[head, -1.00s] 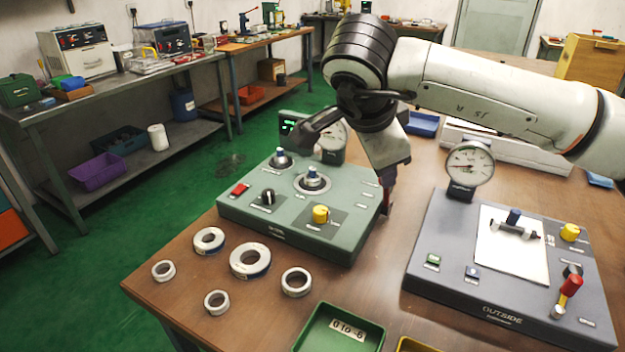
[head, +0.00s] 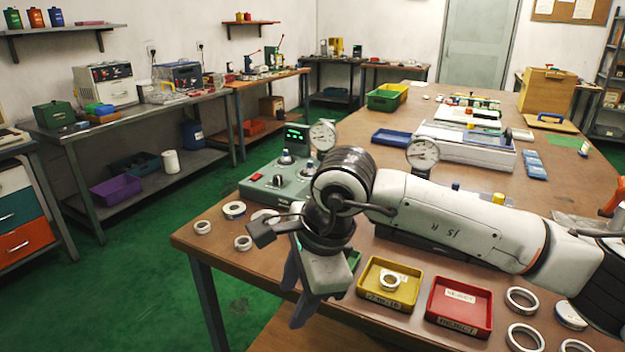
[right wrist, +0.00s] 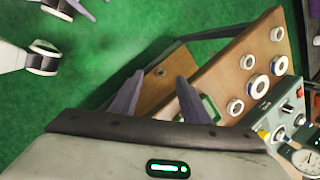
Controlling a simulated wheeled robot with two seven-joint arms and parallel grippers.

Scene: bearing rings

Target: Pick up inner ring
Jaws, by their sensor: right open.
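Several pale bearing rings lie flat at the table's left end: one small ring (head: 202,227), a wider ring (head: 234,210) and another small ring (head: 243,243). In the right wrist view, a larger ring with a blue edge (right wrist: 278,65) lies among smaller ones, such as this ring (right wrist: 235,107). I cannot tell which is the inner ring. My right gripper (head: 297,298) is open and empty at the table's front edge, right of these rings, fingers pointing down. Its spread fingers (right wrist: 159,78) show in the right wrist view. A finger-like part, possibly my left gripper, is cut off at that view's top.
A green-grey gauge panel (head: 262,186) stands behind the left rings. A yellow tray (head: 366,290) holding a ring and a red tray (head: 459,305) sit right of my gripper. More rings (head: 521,300) lie at the right. My right arm covers part of the table.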

